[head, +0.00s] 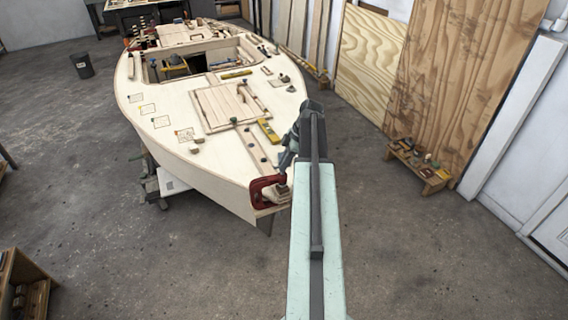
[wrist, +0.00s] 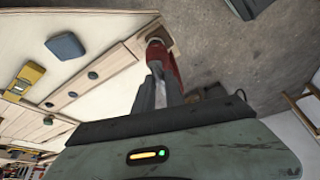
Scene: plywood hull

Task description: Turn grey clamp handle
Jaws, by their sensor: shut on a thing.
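A red clamp (head: 261,193) grips the near tip of the plywood hull (head: 215,168), at its edge. It also shows in the wrist view (wrist: 174,66), just past my fingertips. My gripper (head: 285,173) points down at the clamp from above, beside the hull's tip. In the wrist view my gripper (wrist: 157,78) has its grey fingers close together at the clamp, shut on the clamp's grey handle. The handle is mostly hidden between the fingers, with only a pale sliver (wrist: 157,70) visible. I cannot tell its exact angle.
A yellow level (head: 268,131) and several small blocks lie on the deck. A low wooden bench (head: 420,165) with items stands at the right near leaning plywood sheets (head: 445,80). A dark bin (head: 82,65) stands at the left. The concrete floor around the tip is clear.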

